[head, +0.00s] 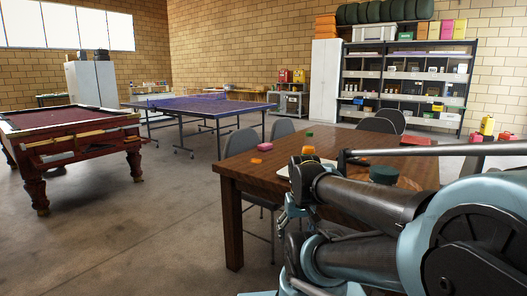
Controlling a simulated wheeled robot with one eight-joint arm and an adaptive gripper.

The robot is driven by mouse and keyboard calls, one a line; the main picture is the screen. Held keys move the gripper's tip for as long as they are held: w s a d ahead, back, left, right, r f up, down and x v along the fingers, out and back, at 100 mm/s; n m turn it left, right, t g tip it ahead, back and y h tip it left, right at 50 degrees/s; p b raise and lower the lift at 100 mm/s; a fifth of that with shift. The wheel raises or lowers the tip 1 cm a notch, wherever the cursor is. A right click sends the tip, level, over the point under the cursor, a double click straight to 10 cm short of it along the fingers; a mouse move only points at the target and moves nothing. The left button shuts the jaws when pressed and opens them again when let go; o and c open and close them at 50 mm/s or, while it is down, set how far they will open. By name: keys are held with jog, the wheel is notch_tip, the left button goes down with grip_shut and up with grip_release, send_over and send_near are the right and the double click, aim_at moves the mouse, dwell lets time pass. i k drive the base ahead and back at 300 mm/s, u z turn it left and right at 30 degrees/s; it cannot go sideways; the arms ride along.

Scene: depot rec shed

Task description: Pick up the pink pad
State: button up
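A small, flat pink pad (265,147) lies on the brown wooden table (236,165), near its far left edge. A smaller pinkish piece (256,161) lies just in front of it; I cannot tell what it is. My arm fills the lower right of the head view and covers much of the table. What seems to be my gripper (289,212) shows at the table's near side, low and apart from the pad. Its fingers are too small and overlapped to tell whether they are open or shut.
A green-topped item (309,139), an orange block (308,150), a dark green round item (384,174) and a red item (419,140) are on the table. Grey chairs (241,142) stand around it. A pool table (70,140) is at left; floor between is clear.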

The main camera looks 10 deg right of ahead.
aim_at(265, 147)
jog(key=u, duration=2.05)
jog(key=i, duration=3.1)
jog(key=z, duration=0.45)
